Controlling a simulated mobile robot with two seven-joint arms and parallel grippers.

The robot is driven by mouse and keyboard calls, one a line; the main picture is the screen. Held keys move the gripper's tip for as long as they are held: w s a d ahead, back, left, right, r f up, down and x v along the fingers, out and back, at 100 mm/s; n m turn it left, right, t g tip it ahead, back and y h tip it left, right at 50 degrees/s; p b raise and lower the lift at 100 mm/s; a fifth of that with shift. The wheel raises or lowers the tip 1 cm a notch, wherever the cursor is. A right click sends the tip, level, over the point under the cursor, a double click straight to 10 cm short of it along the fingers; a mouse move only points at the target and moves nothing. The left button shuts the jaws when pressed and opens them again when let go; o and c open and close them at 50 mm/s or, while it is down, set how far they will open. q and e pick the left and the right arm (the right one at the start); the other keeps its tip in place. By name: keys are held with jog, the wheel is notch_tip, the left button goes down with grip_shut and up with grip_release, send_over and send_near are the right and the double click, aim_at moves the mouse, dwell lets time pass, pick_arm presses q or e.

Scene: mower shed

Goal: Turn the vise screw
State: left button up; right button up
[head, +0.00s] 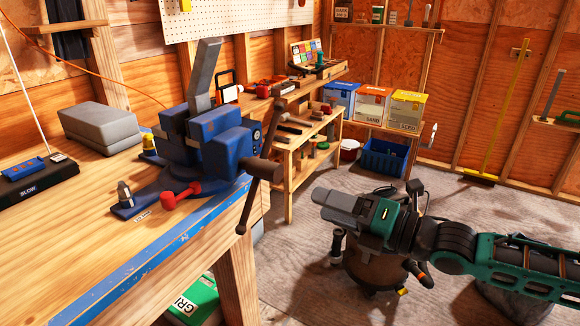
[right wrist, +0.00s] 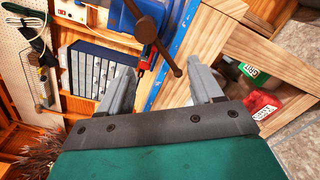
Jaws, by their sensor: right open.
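The blue vise (head: 215,140) is mounted at the front corner of the wooden workbench (head: 100,225). A grey bar (head: 205,72) stands tilted in its jaws. The vise screw (head: 264,169) faces right, with a dark slanted handle bar (head: 243,215) through its head. My right gripper (head: 328,203) is open and empty, right of the screw and apart from it. In the right wrist view, the handle bar (right wrist: 168,50) and vise (right wrist: 147,22) show beyond the spread fingers (right wrist: 162,80). My left gripper is not in view.
A red-knobbed lever (head: 180,194) sits on the vise base. A grey block (head: 100,124) and a black tray (head: 35,183) lie on the bench. A dark round stool-like object (head: 375,265) stands beneath my right arm. The floor between bench and arm is mostly clear.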

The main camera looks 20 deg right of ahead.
aim_at(279, 174)
jog(key=w+a+r+n, duration=0.1)
jog(key=w+a, duration=0.1)
jog(key=w, duration=0.1)
jog(key=w+a, duration=0.2)
jog(key=w, duration=0.1)
jog(key=w+a+r+n, duration=0.1)
jog(key=w+a, duration=0.1)
jog(key=w, duration=0.1)
jog(key=shift+w+a+r+n, duration=0.15)
jog(key=shift+w+r+n, duration=0.15)
jog(key=shift+w, duration=0.1)
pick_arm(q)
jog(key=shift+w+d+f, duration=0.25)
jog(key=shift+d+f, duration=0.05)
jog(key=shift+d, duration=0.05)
pick_arm(e)
jog(key=shift+w+a, duration=0.35)
jog(key=shift+w, duration=0.15)
jog(key=c, duration=1)
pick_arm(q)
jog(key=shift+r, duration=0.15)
pick_arm(e)
jog(key=shift+c, duration=0.2)
